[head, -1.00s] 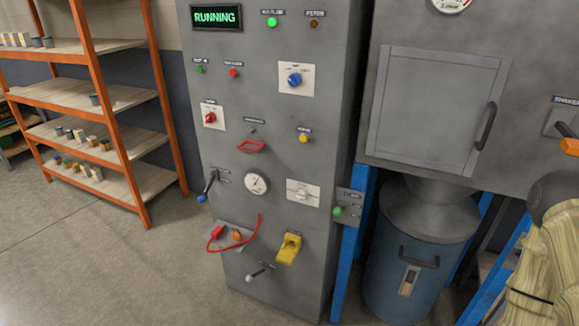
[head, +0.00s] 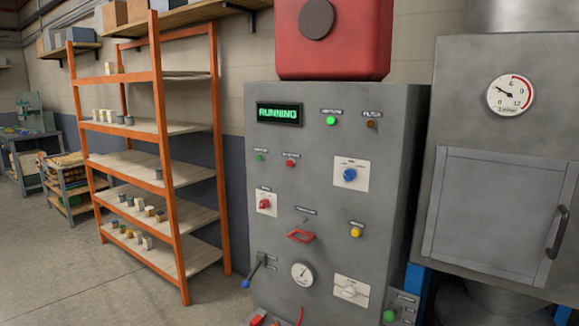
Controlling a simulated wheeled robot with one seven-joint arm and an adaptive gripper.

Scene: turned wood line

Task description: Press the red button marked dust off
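A small round red button (head: 291,162) sits on the upper left of the grey control cabinet (head: 318,215). A dark label is above it, too small to read with certainty. A green button (head: 259,157) is just to its left. The display (head: 279,113) above reads RUNNING in green. My gripper is not in view.
Other controls nearby include a blue knob (head: 349,174), a red knob (head: 264,204), a red handle (head: 301,236) and a lever (head: 252,270). An orange shelf rack (head: 167,150) stands to the left. A grey machine with a door (head: 495,212) is at the right. Open floor lies at lower left.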

